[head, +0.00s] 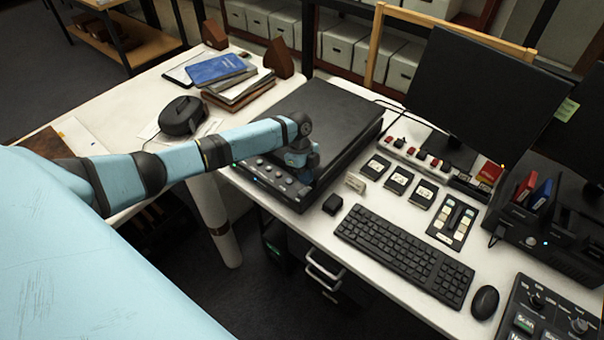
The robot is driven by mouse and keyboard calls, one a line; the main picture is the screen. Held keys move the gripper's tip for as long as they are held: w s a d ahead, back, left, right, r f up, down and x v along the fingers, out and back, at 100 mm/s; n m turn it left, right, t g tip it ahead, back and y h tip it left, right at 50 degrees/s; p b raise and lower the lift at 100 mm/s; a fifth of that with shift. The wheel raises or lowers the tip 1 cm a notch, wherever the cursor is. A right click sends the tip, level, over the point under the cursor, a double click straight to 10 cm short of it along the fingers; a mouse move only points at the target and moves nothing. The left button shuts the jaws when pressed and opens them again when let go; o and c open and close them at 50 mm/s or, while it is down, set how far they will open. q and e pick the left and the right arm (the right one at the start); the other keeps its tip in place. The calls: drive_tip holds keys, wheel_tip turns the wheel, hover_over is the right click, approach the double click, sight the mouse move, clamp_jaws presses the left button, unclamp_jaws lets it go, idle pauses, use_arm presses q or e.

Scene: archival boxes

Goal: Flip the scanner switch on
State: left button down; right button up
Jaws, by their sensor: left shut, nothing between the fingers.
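The scanner (335,110) is a large flat black unit on the white desk, in the middle of the head view. Its front control panel (270,175) carries several small knobs or buttons. A small blue light shows near the panel's left end. My left arm reaches in from the left, and my left gripper (304,173) points down at the right part of this panel. The gripper is shut and holds nothing that I can see. It hides part of the panel, and I cannot tell whether it touches it. I cannot clearly make out which control is the switch. My right gripper is out of view.
Right of the scanner are small black boxes (398,180), a keyboard (404,252), a mouse (484,302) and a monitor (470,95). A black device (182,117) and stacked books (238,88) lie to the left. A small black block (332,204) sits before the scanner.

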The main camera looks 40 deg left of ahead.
use_arm(q)
drive_tip(key=w+b+v, duration=0.1)
drive_tip(key=b+v, duration=0.1)
drive_tip(key=v, duration=0.8)
drive_tip(key=shift+r, duration=0.15)
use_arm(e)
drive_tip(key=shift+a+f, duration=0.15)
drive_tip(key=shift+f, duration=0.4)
use_arm(q)
drive_tip(key=s+d+f+n+t+h+p, duration=0.15)
drive_tip(key=s+d+f+n+t, duration=0.4)
drive_tip(key=s+d+f, duration=0.7)
drive_tip(key=s+d+r+n+t+p, duration=0.1)
drive_tip(key=s+d+n+t, duration=0.1)
drive_tip(key=s+n, duration=0.3)
drive_tip(key=s+d+r+n+t+y+p, duration=0.1)
drive_tip(key=s+n+t, duration=0.4)
drive_tip(key=s, duration=0.6)
drive_tip(key=shift+s+d+r, duration=0.2)
drive_tip(key=shift+d+r, duration=0.55)
drive_tip(key=shift+d, duration=0.45)
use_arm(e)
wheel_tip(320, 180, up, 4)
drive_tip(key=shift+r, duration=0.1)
use_arm(q)
drive_tip(key=shift+t+y, duration=0.25)
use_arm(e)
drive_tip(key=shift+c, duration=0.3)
